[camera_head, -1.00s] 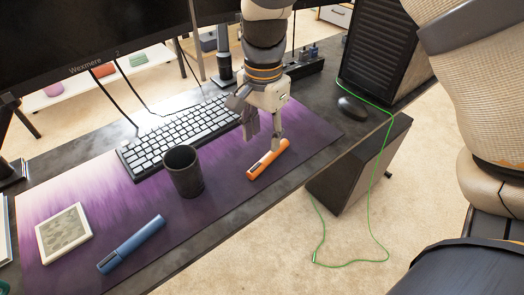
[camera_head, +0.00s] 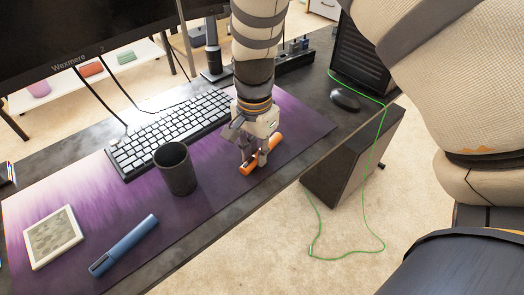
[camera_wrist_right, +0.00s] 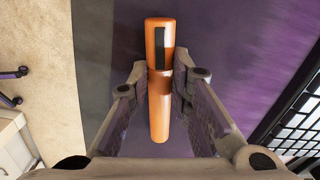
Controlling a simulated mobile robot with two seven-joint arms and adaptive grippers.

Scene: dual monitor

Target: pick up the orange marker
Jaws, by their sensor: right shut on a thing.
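The orange marker (camera_head: 272,144) lies on the purple desk mat near the desk's front edge. My right gripper (camera_head: 253,160) reaches down from above, its fingers on either side of the marker's body and shut on it. In the right wrist view the marker (camera_wrist_right: 159,60) runs lengthwise between the two fingers of the right gripper (camera_wrist_right: 160,88), with a black patch on its far part. The marker appears at mat level. My left gripper is not in view.
A dark cup (camera_head: 177,172) stands left of the gripper. A blue marker (camera_head: 124,246) and a light square-framed item (camera_head: 52,237) lie farther left on the mat.

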